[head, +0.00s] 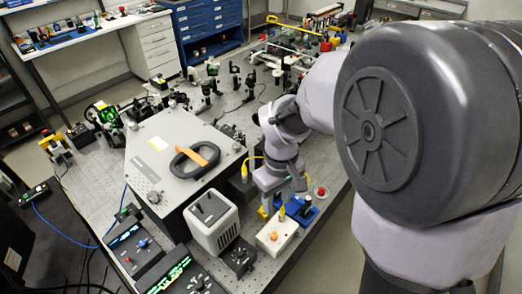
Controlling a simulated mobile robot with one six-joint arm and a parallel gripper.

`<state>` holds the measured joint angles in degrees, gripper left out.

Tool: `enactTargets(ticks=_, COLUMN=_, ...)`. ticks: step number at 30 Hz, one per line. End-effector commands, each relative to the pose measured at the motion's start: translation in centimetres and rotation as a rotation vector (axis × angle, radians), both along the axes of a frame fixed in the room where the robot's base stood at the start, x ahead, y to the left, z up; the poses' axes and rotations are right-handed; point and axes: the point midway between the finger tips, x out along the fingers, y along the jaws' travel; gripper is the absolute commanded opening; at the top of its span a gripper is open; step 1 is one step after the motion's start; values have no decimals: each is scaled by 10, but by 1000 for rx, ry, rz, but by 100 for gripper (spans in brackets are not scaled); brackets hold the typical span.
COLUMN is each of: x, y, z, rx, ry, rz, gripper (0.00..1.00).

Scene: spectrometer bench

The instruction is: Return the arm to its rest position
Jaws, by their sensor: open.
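My arm reaches from the right side of the head view down over the bench. My gripper (273,207) is at its end, pointing down above the front right part of the bench, just behind a white box (284,236) with an orange spot on top. The jaws are open, and I see nothing held between them. A small blue block (304,213) is close to the right of the gripper. Whether the gripper touches anything there is hard to tell at this size.
A grey instrument housing (170,150) with a black ring-shaped handle (194,160) stands left of the gripper. A white and black box (212,220) stands in front of it. Several optical mounts (205,92) crowd the bench behind. Floor shows beyond the bench's right edge.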

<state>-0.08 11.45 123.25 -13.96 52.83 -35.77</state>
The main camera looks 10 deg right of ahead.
Motion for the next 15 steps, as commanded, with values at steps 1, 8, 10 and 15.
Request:
enactTargets(ticks=1, x=0, y=0, z=0, rx=1, ry=-3, rz=-4, gripper=41)
enactTargets(ticks=8, x=-52, y=16, z=-3, rx=114, ry=-225, rz=-344, gripper=41)
enactTargets(ticks=10, x=-77, y=24, z=-7, rx=184, ry=-300, rz=-481, gripper=41)
enactTargets(ticks=15, x=-120, y=36, z=-21, rx=326, ry=-408, rz=-697, gripper=41)
